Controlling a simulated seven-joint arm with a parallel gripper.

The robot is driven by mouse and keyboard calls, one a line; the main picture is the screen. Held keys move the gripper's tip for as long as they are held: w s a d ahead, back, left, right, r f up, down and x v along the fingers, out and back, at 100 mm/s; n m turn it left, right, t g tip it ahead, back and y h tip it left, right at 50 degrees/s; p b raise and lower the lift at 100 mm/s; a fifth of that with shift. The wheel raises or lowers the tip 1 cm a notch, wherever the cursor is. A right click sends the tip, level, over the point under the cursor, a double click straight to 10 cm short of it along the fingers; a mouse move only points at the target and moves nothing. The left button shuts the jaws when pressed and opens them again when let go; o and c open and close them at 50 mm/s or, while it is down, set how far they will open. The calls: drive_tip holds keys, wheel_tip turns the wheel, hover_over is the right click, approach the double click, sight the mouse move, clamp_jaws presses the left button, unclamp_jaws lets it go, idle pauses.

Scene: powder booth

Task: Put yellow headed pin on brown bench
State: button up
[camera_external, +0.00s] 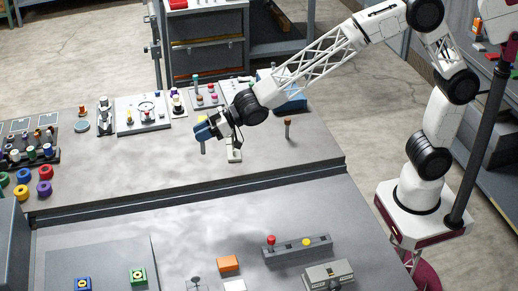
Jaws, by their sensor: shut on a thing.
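My gripper (205,133), with blue fingers, is over the far bench, left of the picture's middle. It is shut on a small upright piece, the yellow headed pin (203,146), which shows a yellowish band just below the fingers and a grey lower part. The fingers hide its top. I cannot tell whether its lower end touches the bench. The brown bench (275,170) is the far grey-brown top under my gripper. A grey block (285,250) on the near table bears a red knob (271,240) and a yellow round piece (306,242).
A small pale block (234,154) stands close right of my gripper, and a brown-topped peg (288,128) farther right. Panels and a rack of coloured spools (45,172) fill the bench's back and left. The bench's front middle is clear.

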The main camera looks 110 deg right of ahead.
drive_tip(key=s+d+m+h, duration=0.1)
drive_tip(key=s+d+h, duration=0.1)
drive_tip(key=s+d, duration=0.9)
drive_tip(key=s+d+m+h, duration=0.15)
drive_tip(key=s+d, duration=0.45)
drive_tip(key=d, duration=0.9)
wheel_tip(320, 180, down, 10)
drive_tip(key=shift+a+r, duration=0.15)
drive_tip(key=shift+r, duration=0.05)
drive_tip(key=w+d, duration=0.3)
drive_tip(key=w, duration=0.3)
drive_tip(key=w+d+f, duration=0.1)
drive_tip(key=w+d, duration=0.2)
drive_tip(key=w, duration=0.4)
drive_tip(key=shift+w+d+f, duration=0.2)
drive_tip(key=shift+w+d, duration=0.1)
drive_tip(key=shift+w+d+f, duration=0.1)
drive_tip(key=shift+w+f, duration=0.1)
drive_tip(key=shift+f, duration=0.7)
drive_tip(key=shift+w+d+f, duration=0.1)
drive_tip(key=shift+w+f, duration=0.05)
drive_tip(key=shift+f, duration=0.75)
drive_tip(key=shift+f, duration=0.1)
